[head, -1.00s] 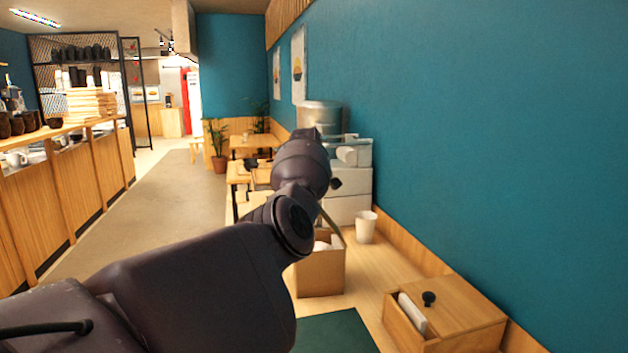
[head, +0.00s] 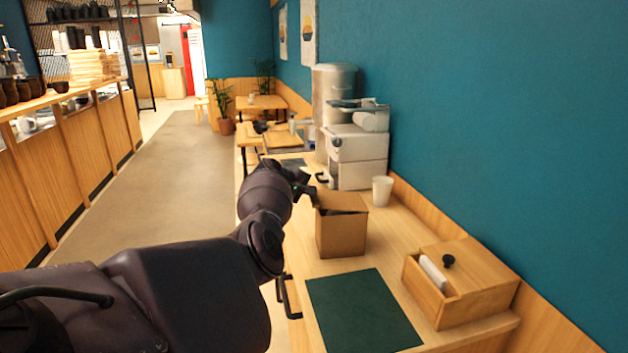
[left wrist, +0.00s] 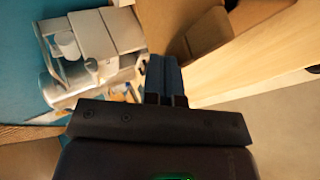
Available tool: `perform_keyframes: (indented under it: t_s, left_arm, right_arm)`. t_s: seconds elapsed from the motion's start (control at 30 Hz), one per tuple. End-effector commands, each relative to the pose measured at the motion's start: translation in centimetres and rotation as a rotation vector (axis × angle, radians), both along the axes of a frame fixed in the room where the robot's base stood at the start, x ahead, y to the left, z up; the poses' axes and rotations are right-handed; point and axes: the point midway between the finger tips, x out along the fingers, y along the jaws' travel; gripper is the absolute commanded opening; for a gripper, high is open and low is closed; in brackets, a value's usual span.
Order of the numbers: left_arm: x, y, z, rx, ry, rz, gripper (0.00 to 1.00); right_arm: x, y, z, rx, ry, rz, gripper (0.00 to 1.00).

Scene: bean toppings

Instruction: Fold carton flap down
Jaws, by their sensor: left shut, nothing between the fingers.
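The brown carton (head: 340,238) stands on the wooden counter, behind the green mat. Its top looks partly covered by a tan flap (head: 343,202), with a dark gap still visible along the opening. My left gripper (head: 306,190) is beside the carton's upper left edge; its fingertips are small and partly hidden by my wrist. In the left wrist view the gripper's fingers (left wrist: 163,75) are together and empty, with the carton (left wrist: 180,20) just beyond and to the right. Whether they touch the flap I cannot tell. My right gripper is in neither view.
A green mat (head: 362,312) lies in front of the carton. A wooden box with a black knob (head: 460,283) stands to the right. A white cup (head: 382,190) and a silver-white machine (head: 357,150) stand behind. The counter between carton and box is clear.

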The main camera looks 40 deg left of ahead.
Motion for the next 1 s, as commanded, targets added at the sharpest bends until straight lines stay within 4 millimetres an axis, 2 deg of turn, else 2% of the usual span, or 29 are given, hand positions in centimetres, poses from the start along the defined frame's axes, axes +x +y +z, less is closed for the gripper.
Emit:
perform_keyframes:
  t_s: [0.1,0.4,1.0]
  left_arm:
    - [-0.3,0.3,-1.6,0.001,0.004,0.000,0.00]
    - [-0.6,0.6,-3.3,0.002,0.004,0.000,0.00]
    - [-0.6,0.6,-3.8,0.002,0.008,-0.001,0.00]
  right_arm:
    - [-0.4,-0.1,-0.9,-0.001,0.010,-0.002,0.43]
    - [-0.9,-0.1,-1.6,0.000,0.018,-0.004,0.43]
    - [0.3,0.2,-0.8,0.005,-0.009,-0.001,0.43]
